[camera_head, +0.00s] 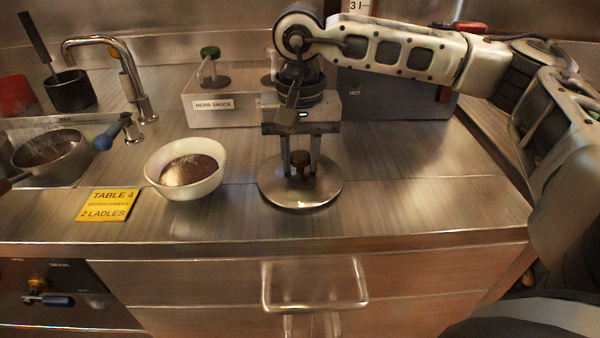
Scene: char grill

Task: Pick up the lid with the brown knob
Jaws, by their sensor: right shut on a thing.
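The lid (300,194) is a round, shiny metal disc with a brown knob (300,160) on top. It is at the middle of the counter, and I cannot tell whether it touches the surface. My right gripper (300,166) points straight down over the lid, with its two fingers on either side of the brown knob, shut on it. My left gripper is not in view.
A white bowl (211,158) with dark contents stands left of the lid. A yellow note (107,205) lies left of the bowl. A steel box labelled herb sauce (225,107) stands behind. A faucet (137,90) and pot (48,154) are at left.

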